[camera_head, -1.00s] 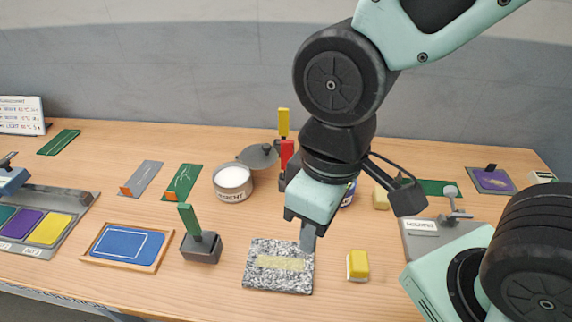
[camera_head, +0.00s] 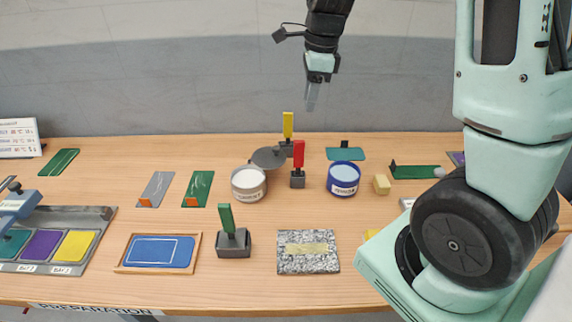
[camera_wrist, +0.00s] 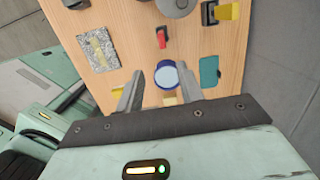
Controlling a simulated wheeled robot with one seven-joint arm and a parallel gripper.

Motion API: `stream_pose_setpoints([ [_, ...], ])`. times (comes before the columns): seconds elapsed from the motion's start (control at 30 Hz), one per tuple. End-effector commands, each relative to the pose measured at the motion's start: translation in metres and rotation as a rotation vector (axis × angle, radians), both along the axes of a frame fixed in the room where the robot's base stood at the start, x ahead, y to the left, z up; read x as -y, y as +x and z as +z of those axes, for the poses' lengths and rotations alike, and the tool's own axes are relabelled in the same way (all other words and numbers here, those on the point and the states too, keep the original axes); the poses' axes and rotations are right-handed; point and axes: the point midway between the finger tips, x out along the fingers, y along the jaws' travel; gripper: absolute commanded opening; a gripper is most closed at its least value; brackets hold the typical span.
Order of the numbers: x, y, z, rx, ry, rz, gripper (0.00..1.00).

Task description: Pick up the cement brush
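Three upright handles stand in dark holders: a green one (camera_head: 227,219) at the front, a red one (camera_head: 299,153) between two tins, and a yellow one (camera_head: 288,125) at the back. No label shows which is the cement brush. The white-filled tin (camera_head: 248,183) stands left of the red handle.
A blue tin (camera_head: 343,179) stands right of the red handle. A grey round lid (camera_head: 268,157) lies behind the white-filled tin. A speckled slab (camera_head: 308,262) and a blue framed panel (camera_head: 160,251) lie in front. Bare wood separates the slab from the tins.

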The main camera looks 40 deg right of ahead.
Motion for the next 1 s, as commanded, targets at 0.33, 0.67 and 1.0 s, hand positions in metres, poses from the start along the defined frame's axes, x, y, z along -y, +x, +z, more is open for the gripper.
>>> stream_pose_setpoints([
  [0.33,-0.005,0.003,-0.061,-0.008,0.001,-0.011,0.37],
  [0.67,-0.01,0.008,-0.114,-0.004,0.0,-0.009,0.37],
  [1.0,-0.014,0.012,-0.139,-0.005,0.002,-0.008,0.37],
])
